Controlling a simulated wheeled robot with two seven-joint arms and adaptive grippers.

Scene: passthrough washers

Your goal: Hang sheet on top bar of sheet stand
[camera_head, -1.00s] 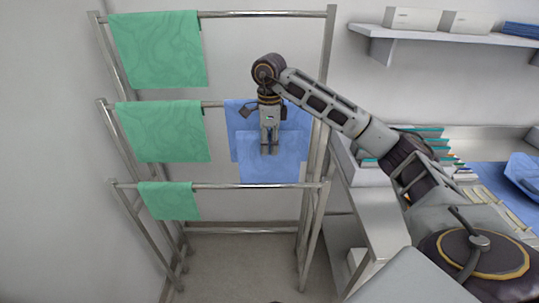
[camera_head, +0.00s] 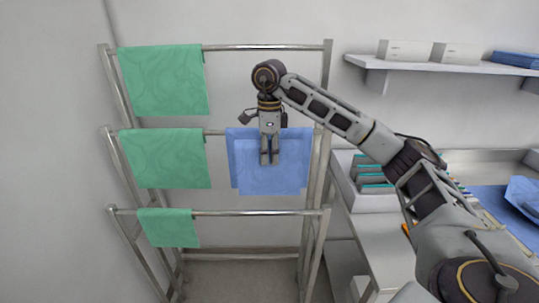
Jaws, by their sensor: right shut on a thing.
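The sheet stand (camera_head: 262,212) is a metal rack with three bars. Its top bar (camera_head: 265,47) has a green sheet (camera_head: 163,80) on its left and is bare on its right. My right gripper (camera_head: 269,161) is shut on a blue sheet (camera_head: 270,182), which hangs down in front of the middle bar's right part. Another blue sheet (camera_head: 235,150) shows behind it and appears to hang on the middle bar. The held sheet's upper edge is partly hidden by the gripper. My left gripper is not in view.
Green sheets hang at the left of the middle bar (camera_head: 165,158) and the lowest bar (camera_head: 168,228). A wall shelf (camera_head: 440,66) with white boxes (camera_head: 405,50) is at the right. A counter below it holds a folder rack and blue cloth.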

